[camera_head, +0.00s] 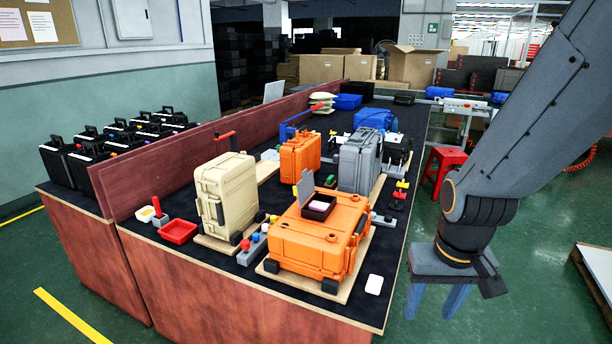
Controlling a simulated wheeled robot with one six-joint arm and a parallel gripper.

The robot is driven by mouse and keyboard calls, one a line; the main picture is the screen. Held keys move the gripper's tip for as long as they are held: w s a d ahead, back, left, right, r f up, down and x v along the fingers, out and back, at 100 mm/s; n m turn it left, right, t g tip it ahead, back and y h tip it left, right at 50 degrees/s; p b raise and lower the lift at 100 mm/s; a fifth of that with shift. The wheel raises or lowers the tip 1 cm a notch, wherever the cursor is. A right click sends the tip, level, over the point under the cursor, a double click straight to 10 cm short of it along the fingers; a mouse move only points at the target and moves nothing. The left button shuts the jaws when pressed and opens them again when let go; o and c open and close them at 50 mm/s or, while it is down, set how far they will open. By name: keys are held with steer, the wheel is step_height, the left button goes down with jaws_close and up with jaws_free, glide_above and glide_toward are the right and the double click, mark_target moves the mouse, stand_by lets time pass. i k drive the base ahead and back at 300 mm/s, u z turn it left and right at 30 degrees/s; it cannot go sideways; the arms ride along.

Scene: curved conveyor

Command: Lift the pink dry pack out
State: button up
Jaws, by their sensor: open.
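The pink dry pack (318,206) lies in a small dark open box on top of the orange case (300,240) at the front of the table. A grey lid (304,188) stands upright at the box's left side. My gripper (442,300) hangs at the right, beyond the table's right edge, with its blue-grey fingers pointing down. It is open, apart from the orange case, and nothing shows between its fingers.
A beige case (225,197) stands left of the orange case. Another orange case (300,155) and a grey case (360,160) stand behind. A red tray (178,231) lies at the left. A red stool (443,168) stands on the floor behind my arm.

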mark_target(319, 207)
steer(key=z, duration=1.75)
steer(key=i, duration=1.55)
steer(key=u, duration=3.35)
steer(key=i, duration=0.5)
